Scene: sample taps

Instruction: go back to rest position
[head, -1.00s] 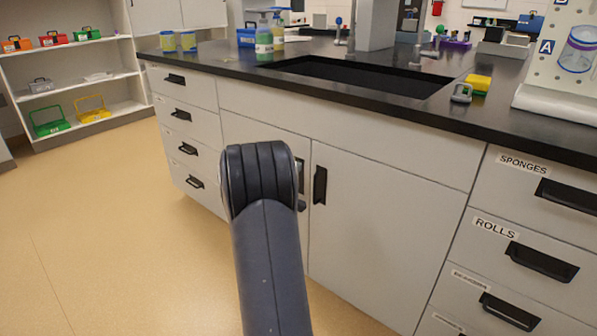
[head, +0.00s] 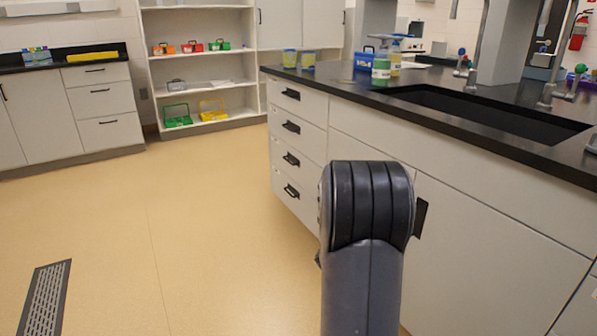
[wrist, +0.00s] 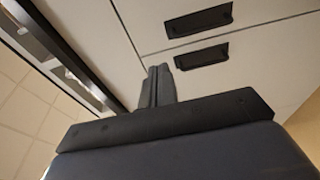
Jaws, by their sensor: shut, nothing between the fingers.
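My gripper (wrist: 158,86) shows in the wrist view with its two fingers together and nothing between them. It points toward pale cabinet fronts with dark recessed handles (wrist: 198,21). How near the fingertips are to the cabinet I cannot tell. In the head view my dark arm rises at the lower middle, in front of the white sink cabinet (head: 480,225), and it hides the gripper.
A black counter (head: 440,108) with a sink (head: 490,115) runs along the right. A shelf with colored boxes (head: 219,45) is at the back. Open floor (head: 200,230) with a vent (head: 45,298) lies left.

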